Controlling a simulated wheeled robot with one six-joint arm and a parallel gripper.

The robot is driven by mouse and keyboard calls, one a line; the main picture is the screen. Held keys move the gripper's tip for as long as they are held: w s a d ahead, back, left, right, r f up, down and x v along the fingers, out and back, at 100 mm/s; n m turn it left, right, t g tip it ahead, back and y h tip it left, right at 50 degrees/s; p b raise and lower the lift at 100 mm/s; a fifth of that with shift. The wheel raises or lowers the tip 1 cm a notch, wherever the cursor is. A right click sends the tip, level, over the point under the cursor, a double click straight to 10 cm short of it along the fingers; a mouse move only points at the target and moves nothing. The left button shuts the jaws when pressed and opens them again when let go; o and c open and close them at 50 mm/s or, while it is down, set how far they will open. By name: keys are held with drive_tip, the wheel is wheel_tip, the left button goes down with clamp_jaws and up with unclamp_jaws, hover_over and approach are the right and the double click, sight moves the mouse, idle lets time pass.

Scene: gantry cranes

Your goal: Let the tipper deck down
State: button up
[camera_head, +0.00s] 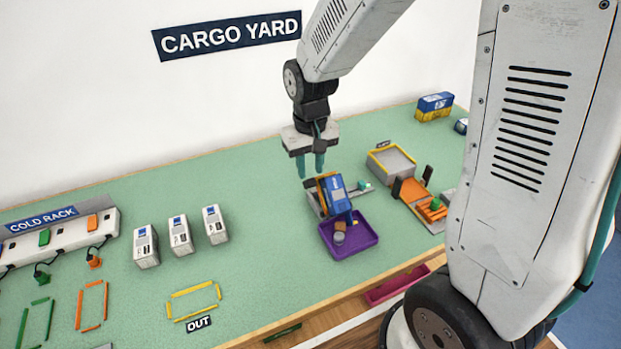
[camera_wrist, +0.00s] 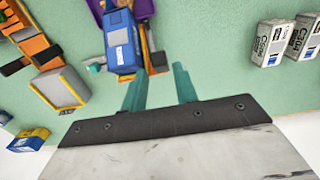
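The tipper (camera_head: 312,200) stands mid-table with its orange deck (camera_head: 321,193) tilted up toward the purple tray (camera_head: 368,240). A blue and white box (camera_head: 338,195) rides on the deck; it also shows in the wrist view (camera_wrist: 122,42). A teal knob (camera_head: 363,185) sits at the tipper's right side, and shows in the wrist view (camera_wrist: 95,67). The purple tray holds a grey cylinder (camera_head: 339,238) and a small brown block. My gripper (camera_head: 311,172) points down, just behind and above the tipper. Its teal fingers (camera_wrist: 160,88) are apart with nothing between them.
A grey, yellow-rimmed lift bin (camera_head: 376,149) and an orange machine (camera_head: 432,206) stand right of the tipper. Three white boxes (camera_head: 181,236) stand to the left. A blue and yellow box (camera_head: 434,106) is at the back right. Table between white boxes and tipper is clear.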

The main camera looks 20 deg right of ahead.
drive_tip(key=shift+f, duration=2.15)
clamp_jaws()
